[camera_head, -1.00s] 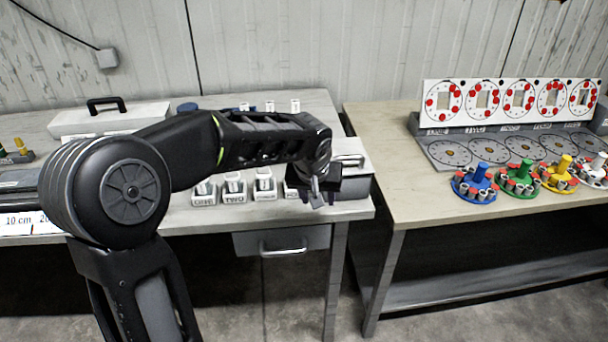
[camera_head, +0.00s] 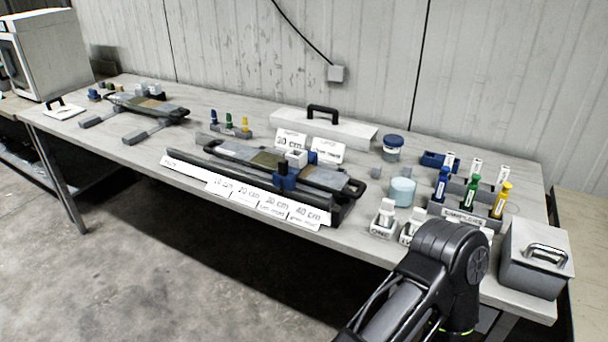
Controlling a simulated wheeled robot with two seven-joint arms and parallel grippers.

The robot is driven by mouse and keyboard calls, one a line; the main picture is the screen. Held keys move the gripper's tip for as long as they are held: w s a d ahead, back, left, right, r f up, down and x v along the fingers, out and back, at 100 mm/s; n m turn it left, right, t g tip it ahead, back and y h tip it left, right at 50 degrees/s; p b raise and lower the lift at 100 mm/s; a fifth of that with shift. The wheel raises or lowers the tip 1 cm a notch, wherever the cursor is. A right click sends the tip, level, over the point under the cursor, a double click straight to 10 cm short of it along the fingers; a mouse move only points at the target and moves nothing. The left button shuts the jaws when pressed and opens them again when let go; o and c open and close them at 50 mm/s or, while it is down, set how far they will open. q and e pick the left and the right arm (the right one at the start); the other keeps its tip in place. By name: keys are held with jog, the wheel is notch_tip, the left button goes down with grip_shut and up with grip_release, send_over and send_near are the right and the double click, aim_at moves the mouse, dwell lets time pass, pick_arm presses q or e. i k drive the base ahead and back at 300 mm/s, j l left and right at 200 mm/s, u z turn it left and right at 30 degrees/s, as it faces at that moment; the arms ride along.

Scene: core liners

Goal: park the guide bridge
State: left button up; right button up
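A blue block with a white top, which looks like the guide bridge (camera_head: 286,178), sits across a long dark rail (camera_head: 210,170) in the middle of the bench. The rail holds a tray with a greenish and grey core liner (camera_head: 252,157) and a black handle at its right end. Length cards (camera_head: 268,205) marked in cm stand along its front edge. One of my arms shows at the lower right, with its gripper out of view. My other gripper is also out of view.
A second tray on supports (camera_head: 145,107) stands at the bench's left. A white case (camera_head: 323,129), small coloured pegs (camera_head: 229,122), a pale blue jar (camera_head: 401,191), a sample rack (camera_head: 466,203) and a grey box (camera_head: 536,258) crowd the back and right. The bench's front-left edge is clear.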

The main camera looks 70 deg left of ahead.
aim_at(295, 158)
jog(key=u, duration=2.25)
jog(key=i+j, duration=0.15)
jog(key=i, duration=0.3)
jog(key=i+j, duration=0.15)
jog(key=i, duration=0.25)
jog(key=k+z, duration=0.1)
jog(key=z, duration=0.2)
jog(key=k+z, duration=0.15)
jog(key=z, duration=0.15)
